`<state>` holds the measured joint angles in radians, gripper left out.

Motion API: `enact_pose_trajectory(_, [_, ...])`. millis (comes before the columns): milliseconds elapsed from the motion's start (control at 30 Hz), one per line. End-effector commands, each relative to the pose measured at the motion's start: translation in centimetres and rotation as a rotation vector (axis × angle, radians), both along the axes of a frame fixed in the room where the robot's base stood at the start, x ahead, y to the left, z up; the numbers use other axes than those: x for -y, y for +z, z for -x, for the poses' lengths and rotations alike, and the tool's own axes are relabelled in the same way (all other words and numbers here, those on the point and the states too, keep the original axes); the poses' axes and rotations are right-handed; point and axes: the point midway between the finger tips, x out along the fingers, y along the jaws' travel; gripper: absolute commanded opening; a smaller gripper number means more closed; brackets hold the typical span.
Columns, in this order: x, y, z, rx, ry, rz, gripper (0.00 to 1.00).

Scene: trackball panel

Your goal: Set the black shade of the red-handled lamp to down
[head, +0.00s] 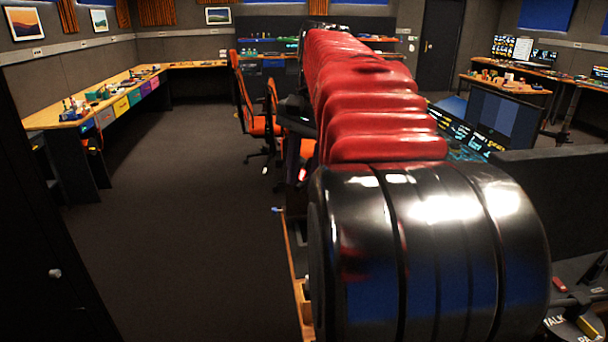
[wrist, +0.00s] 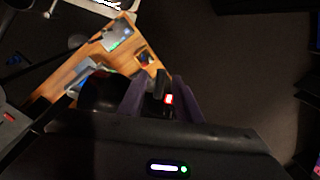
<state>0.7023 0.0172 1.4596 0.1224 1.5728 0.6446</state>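My gripper (wrist: 160,78) shows in the wrist view as two purple fingers standing apart. A dark piece with a small glowing red patch (wrist: 169,99) sits between them; I cannot tell whether it touches a finger. A dark rounded form (wrist: 104,91) lies just left of the fingers, and I cannot tell if it is the black lamp shade. A smaller dark round head (wrist: 77,41) is farther up left. The lamp's red handle is not clearly recognisable. In the head view my red and black arm hides much of the middle, and the gripper is not clear.
A wooden surface (wrist: 62,82) with small items is beyond the fingers in the wrist view. In the head view, orange chairs (head: 259,125) stand left of my arm, and a long wooden desk (head: 70,108) runs along the left wall. Dark floor between is free.

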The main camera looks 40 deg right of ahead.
Motion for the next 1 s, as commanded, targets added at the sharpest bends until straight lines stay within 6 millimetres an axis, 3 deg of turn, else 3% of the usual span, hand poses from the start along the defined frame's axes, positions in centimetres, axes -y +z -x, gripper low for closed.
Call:
enact_pose_trajectory(100, [0.01,0.02,0.01,0.0,0.0,0.0,0.31])
enact_pose_trajectory(533, [0.04,0.03,0.03,0.0,-0.001,0.0,0.01])
enact_pose_trajectory(1000, [0.06,0.02,0.04,0.0,-0.002,0.0,0.0])
